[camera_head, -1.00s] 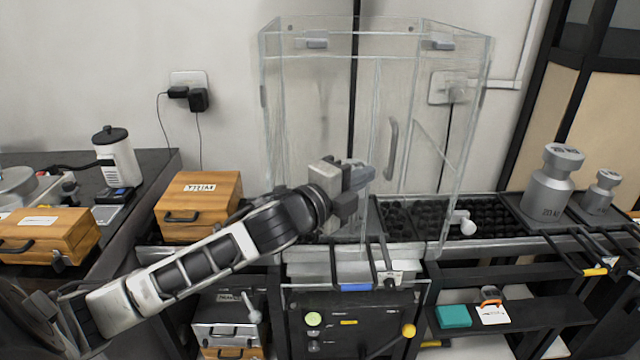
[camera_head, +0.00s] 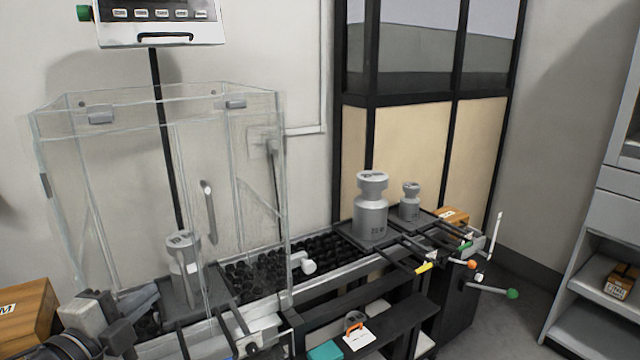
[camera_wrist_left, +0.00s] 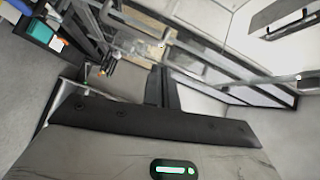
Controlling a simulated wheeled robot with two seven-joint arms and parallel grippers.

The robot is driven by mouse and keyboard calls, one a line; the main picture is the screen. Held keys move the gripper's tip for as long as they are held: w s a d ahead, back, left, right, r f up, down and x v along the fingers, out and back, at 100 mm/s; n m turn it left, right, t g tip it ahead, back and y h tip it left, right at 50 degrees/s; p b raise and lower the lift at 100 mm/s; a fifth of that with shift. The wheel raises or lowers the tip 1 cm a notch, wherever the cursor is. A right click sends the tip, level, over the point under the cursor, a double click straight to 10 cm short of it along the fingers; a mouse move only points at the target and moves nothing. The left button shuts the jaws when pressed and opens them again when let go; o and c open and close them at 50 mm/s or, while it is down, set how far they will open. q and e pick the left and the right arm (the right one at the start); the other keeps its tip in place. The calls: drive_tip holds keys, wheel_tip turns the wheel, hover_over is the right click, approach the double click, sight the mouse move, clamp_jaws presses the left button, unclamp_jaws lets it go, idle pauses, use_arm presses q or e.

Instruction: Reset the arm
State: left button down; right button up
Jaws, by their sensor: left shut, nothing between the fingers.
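My left arm enters the head view at the lower left corner. My left gripper (camera_head: 138,302) is shut and empty, low at the left in front of the clear glass case (camera_head: 105,190). A grey metal weight (camera_head: 183,262) stands upright inside the case, to the right of the gripper and apart from it in the picture. In the left wrist view, my dark gripper parts (camera_wrist_left: 163,92) point away over a tilted view of the bench and floor. My right gripper is out of view.
A large grey weight (camera_head: 370,212) and a smaller one (camera_head: 409,203) stand on the bench at right. Black rods with coloured ends stick out at the bench front. A wooden box (camera_head: 25,310) sits at far left. Floor (camera_head: 500,325) is free at the right.

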use_arm(q)
drive_tip(key=s+d+f+n+g, duration=0.2)
drive_tip(key=s+d+f+n, duration=0.3)
drive_tip(key=f, duration=0.3)
drive_tip(key=s+d+f+n+g, duration=0.2)
drive_tip(key=s+d+f+n, duration=0.3)
drive_tip(key=f, duration=0.4)
drive_tip(key=s+d+f+n+g, duration=0.2)
drive_tip(key=s+d+f+n, duration=0.3)
drive_tip(key=f, duration=0.4)
drive_tip(key=shift+s+d+g, duration=0.2)
drive_tip(key=shift+s+g, duration=0.1)
drive_tip(key=shift+s, duration=0.45)
